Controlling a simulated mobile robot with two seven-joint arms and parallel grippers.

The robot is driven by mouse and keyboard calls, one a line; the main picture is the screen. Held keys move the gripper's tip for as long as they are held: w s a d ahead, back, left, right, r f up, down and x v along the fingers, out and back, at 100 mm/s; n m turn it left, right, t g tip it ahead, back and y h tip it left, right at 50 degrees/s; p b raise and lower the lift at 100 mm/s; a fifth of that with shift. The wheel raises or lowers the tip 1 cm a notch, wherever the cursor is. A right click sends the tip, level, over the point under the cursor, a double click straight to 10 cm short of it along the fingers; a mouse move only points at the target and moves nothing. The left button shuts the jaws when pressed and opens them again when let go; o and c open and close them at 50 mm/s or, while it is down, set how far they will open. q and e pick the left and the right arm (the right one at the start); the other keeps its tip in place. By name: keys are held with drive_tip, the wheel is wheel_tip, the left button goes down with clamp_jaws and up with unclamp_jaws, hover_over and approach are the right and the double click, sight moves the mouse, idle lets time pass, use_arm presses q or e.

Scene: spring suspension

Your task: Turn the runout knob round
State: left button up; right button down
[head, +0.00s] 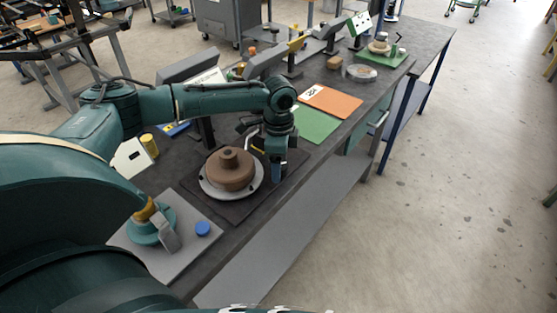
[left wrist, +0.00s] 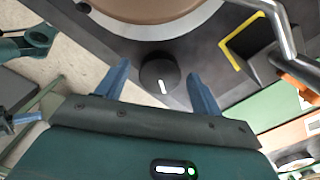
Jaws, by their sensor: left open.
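The runout knob is a round black knob (left wrist: 158,72) with a white pointer line, on the dark base plate in the left wrist view. It sits close to the metal ring of the brown round part. My left gripper (left wrist: 157,84) is open, with one blue finger on each side of the knob in that view. Whether the fingers touch it I cannot tell. In the head view my left gripper (head: 278,172) points down at the right edge of the brown part (head: 230,171); the knob is not discernible there. My right gripper is not in view.
A grey plate (head: 185,263) with a teal and gold fixture (head: 150,222) and a blue cap (head: 202,228) lies at the near left. Beyond are a green mat (head: 318,125) and an orange mat (head: 332,102). A bent metal rod (left wrist: 282,30) stands near the gripper.

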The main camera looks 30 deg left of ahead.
use_arm(q)
drive_tip(key=shift+r, duration=0.2)
wheel_tip(320, 180, up, 13)
drive_tip(key=shift+b, duration=0.3)
drive_tip(key=shift+f, duration=0.15)
idle(0.4)
